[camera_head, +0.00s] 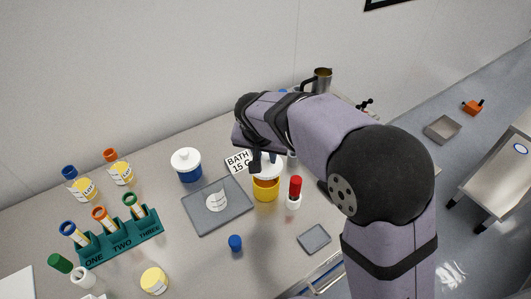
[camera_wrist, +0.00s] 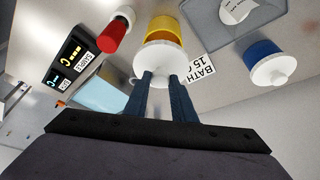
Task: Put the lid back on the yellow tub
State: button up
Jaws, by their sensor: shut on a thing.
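The yellow tub (camera_head: 266,190) stands on the table right of the grey tray; it also shows at the top of the wrist view (camera_wrist: 166,25). A brownish-orange strip of its inside shows below the lid's edge. The round white lid (camera_wrist: 160,62) is held over the tub's mouth and appears slightly raised from the rim. Whether any part touches is unclear. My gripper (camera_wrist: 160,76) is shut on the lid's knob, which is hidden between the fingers. In the head view my gripper (camera_head: 263,160) comes down above the tub, with the lid partly hidden behind it.
A red-capped white bottle (camera_head: 294,192) stands close right of the tub. A blue tub with a white lid (camera_head: 187,165) stands behind the grey tray (camera_head: 195,222). A label card (camera_head: 238,161) lies behind the tub. A teal tube rack (camera_head: 120,240) is at left.

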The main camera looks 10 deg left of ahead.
aim_at(265, 166)
jog(key=shift+f+b, duration=1.7)
jog(key=shift+f, duration=0.65)
jog(key=shift+f+b, duration=0.15)
jog(key=shift+b, duration=0.5)
dwell(1.0)
dwell(0.4)
jog(key=o, duration=1.6)
jog(key=shift+r+p, duration=2.45)
jog(key=shift+r, duration=1.1)
jog(key=shift+c, duration=0.7)
grip_shut()
